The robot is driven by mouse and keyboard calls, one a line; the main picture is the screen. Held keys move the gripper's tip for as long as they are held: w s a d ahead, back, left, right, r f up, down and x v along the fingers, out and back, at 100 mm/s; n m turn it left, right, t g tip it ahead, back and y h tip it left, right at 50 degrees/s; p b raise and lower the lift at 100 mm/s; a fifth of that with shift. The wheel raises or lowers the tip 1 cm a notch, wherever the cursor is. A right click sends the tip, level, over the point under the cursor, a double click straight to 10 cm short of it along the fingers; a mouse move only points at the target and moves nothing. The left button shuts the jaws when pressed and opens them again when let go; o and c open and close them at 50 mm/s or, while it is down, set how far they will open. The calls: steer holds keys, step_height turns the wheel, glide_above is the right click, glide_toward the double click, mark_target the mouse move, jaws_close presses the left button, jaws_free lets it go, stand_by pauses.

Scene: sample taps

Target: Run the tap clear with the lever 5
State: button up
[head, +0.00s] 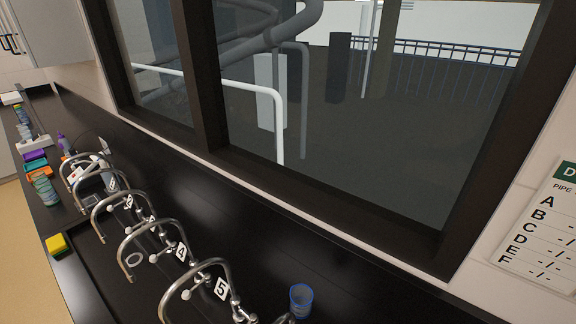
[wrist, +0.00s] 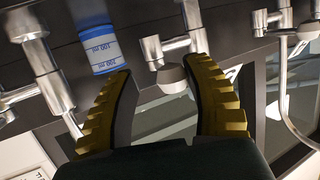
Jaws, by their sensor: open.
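Tap 5, marked by a white tag (head: 222,289), is at the near end of the row in the head view, its curved spout (head: 190,276) arching to the left. In the wrist view my gripper (wrist: 161,70) is open, with yellow ribbed fingers. A metal tap fitting (wrist: 170,46) with a pale rounded knob (wrist: 172,78) lies between and just beyond the fingertips. I cannot tell whether a finger touches it, nor read its number. My gripper is not seen in the head view.
A blue-rimmed clear cup (head: 301,300) stands right of tap 5. A blue-banded cup (wrist: 100,50) is close to the left finger in the wrist view. Tap 4 (head: 181,251) and further taps run up the black counter. A yellow sponge (head: 57,245) lies at left.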

steer(key=d+p, duration=0.2)
steer(key=s+d+p, duration=0.1)
steer(key=d+p, duration=0.1)
steer(key=shift+d+r, duration=0.2)
steer(key=shift+d, duration=0.2)
steer(key=shift+a+f, duration=0.1)
steer(key=shift+f, duration=0.05)
stand_by(3.0)
